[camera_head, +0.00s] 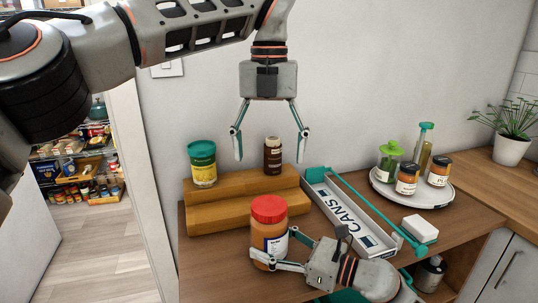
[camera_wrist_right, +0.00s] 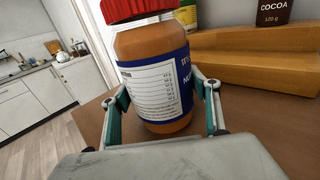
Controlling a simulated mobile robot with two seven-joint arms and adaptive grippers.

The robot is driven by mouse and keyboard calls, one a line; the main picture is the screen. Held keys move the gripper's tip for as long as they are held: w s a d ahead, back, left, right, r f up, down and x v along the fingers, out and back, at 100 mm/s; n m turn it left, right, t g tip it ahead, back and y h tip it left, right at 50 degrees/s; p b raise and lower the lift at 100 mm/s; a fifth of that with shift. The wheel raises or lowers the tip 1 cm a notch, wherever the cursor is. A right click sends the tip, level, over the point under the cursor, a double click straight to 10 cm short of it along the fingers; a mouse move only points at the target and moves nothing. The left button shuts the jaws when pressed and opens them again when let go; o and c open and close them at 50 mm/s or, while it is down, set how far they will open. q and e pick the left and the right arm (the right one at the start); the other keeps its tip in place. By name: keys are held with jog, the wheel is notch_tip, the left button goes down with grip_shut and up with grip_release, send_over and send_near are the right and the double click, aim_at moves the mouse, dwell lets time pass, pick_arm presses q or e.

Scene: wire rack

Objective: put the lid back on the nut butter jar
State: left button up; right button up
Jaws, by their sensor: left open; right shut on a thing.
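The nut butter jar (camera_head: 269,232) is an orange-brown jar with a blue and white label, upright at the front of the wooden counter. Its red lid (camera_head: 268,208) sits on top of the jar; I cannot tell whether it is screwed tight. My right gripper (camera_head: 266,258) is shut around the lower part of the jar. The jar also shows in the right wrist view (camera_wrist_right: 150,88) between both fingers, with the red lid (camera_wrist_right: 137,8) cut off by the top edge. My left gripper (camera_head: 269,150) is open and empty, pointing down, above and behind the jar.
A wooden step riser (camera_head: 225,213) behind the jar holds a green-lidded tub (camera_head: 203,165) and a dark cocoa container (camera_head: 272,157).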

jog(key=o, duration=2.3)
jog(key=v, duration=1.2)
